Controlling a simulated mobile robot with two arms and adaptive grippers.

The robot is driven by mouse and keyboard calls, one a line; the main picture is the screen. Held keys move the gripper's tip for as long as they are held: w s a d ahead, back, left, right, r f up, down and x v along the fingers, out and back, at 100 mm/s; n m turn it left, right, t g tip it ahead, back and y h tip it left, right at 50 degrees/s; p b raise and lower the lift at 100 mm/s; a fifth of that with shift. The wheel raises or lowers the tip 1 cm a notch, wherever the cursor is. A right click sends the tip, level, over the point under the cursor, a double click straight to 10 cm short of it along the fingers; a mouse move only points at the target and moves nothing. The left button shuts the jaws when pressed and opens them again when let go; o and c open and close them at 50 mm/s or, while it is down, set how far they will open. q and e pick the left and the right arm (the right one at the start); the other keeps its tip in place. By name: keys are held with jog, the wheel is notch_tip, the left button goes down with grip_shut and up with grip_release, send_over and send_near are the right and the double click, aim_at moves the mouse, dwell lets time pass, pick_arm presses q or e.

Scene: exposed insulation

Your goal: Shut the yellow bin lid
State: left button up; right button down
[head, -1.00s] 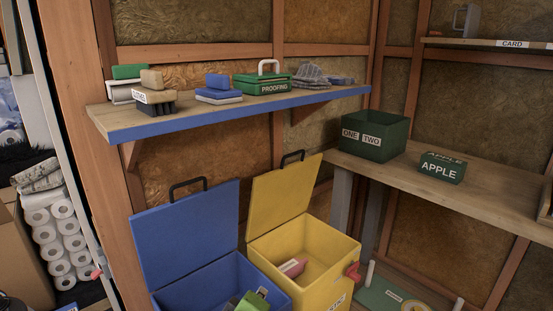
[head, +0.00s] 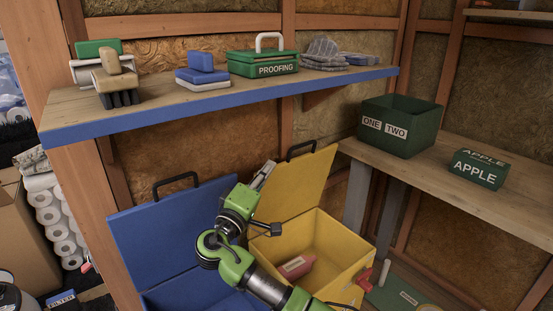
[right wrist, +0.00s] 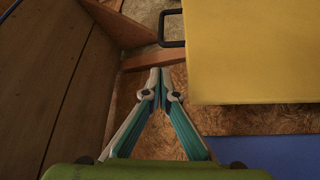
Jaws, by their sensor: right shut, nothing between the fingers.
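The yellow bin (head: 345,265) stands on the right with its lid (head: 300,190) open, leaning up and back, a black handle (head: 301,150) on its top edge. A dull red block (head: 296,266) lies inside the bin. My right gripper (head: 267,171) is shut and empty, at the left edge of the yellow lid; whether it touches is not clear in the head view. In the right wrist view the shut fingertips (right wrist: 160,72) are just beside the yellow lid (right wrist: 255,50), with a gap, below its handle (right wrist: 170,28). My left gripper is not in view.
The blue bin's open lid (head: 165,240) is to the left, partly behind my right arm. A workbench (head: 450,195) holds a green ONE TWO box (head: 400,125) and an APPLE box (head: 480,170).

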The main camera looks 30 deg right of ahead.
aim_at(282, 165)
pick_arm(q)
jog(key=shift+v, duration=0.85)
pick_arm(e)
jog(key=x, duration=0.9)
jog(key=shift+s+f, duration=0.1)
pick_arm(q)
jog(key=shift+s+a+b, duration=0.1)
jog(key=shift+b, duration=0.4)
pick_arm(e)
jog(key=shift+s+f, duration=0.1)
jog(key=shift+s, duration=0.1)
